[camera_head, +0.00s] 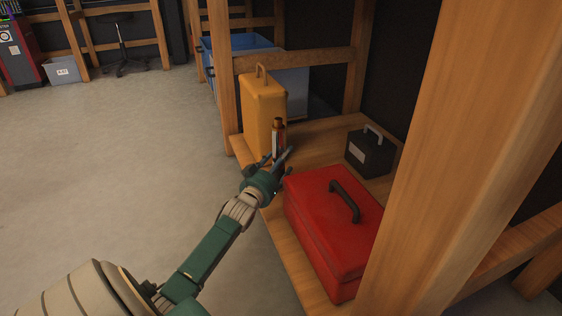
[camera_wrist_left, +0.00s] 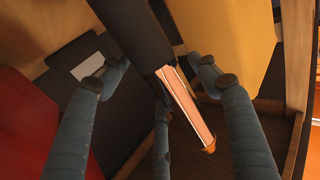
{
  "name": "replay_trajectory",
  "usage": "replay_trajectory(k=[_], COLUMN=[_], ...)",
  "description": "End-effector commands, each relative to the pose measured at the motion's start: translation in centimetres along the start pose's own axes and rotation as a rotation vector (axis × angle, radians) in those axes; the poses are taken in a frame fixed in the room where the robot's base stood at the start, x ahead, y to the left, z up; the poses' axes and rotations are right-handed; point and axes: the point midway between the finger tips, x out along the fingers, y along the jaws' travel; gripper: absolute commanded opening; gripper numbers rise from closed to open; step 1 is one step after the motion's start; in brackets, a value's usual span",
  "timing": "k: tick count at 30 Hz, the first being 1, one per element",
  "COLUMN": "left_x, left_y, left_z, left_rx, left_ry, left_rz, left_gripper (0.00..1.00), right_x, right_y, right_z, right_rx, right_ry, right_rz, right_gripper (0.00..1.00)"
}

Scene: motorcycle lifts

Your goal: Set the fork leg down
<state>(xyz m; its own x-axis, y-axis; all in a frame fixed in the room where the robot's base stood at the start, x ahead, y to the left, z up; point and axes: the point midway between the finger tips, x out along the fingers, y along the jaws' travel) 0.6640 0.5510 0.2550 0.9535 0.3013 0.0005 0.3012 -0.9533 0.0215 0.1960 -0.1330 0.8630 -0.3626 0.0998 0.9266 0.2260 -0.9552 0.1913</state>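The fork leg (camera_head: 277,140) stands about upright at the shelf, its gold cap on top and a pale, reddish tube below. Its lower part is hidden behind my left gripper (camera_head: 275,162). In the left wrist view the fork leg (camera_wrist_left: 190,105) runs between the spread fingers of the left gripper (camera_wrist_left: 160,80), with its black part at the top and its gold end lower down. A gap shows between the left fingertip and the leg; the right fingertip is close to it, and contact cannot be told. My right gripper is not in view.
On the wooden shelf (camera_head: 318,143) stand a yellow case (camera_head: 262,105) behind the leg, a red toolbox (camera_head: 325,225) in front and a small black box (camera_head: 370,153) to the right. Wooden posts (camera_head: 470,150) frame the shelf. A blue bin (camera_head: 240,43) is behind.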

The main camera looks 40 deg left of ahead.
Motion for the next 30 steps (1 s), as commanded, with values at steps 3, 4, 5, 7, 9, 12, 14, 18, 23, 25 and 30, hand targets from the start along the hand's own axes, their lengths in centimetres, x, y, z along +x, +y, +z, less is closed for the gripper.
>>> replay_trajectory(k=[3,4,5,7,9,12,14,18,23,25,30], left_x=[-0.2,-0.4,-0.7,-1.6,-3.0,-5.2,-6.5,-9.3,-11.3,-11.8,-12.0], left_y=[0.0,0.0,0.0,0.1,0.1,0.1,0.0,0.0,0.0,0.0,0.0], left_z=[-0.1,-0.2,-0.2,-0.3,-0.5,-0.5,-0.6,-0.5,-0.3,-0.2,-0.1], left_rx=[0.000,0.000,0.000,0.000,-0.001,-0.001,-0.001,0.000,0.000,0.000,0.001], left_ry=[-0.001,-0.001,-0.002,-0.004,-0.004,-0.005,-0.004,-0.004,-0.002,0.000,0.001], left_rz=[0.000,0.000,0.000,0.001,0.000,0.001,-0.001,0.000,0.000,0.000,0.001], left_gripper=[0.62,0.62,0.62,0.62,0.62,0.62,0.62,0.62,0.62,0.62,0.62], right_x=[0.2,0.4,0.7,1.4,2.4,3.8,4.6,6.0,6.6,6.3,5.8], right_y=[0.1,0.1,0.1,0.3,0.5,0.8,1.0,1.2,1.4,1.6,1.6], right_z=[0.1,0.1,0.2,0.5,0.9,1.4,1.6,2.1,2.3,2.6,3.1], right_rx=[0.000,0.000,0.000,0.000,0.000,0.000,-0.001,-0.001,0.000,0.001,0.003], right_ry=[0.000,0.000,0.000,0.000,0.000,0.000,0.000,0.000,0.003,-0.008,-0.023], right_rz=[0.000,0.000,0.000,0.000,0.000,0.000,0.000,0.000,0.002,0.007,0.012], right_gripper=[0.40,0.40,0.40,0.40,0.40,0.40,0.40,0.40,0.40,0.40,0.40])
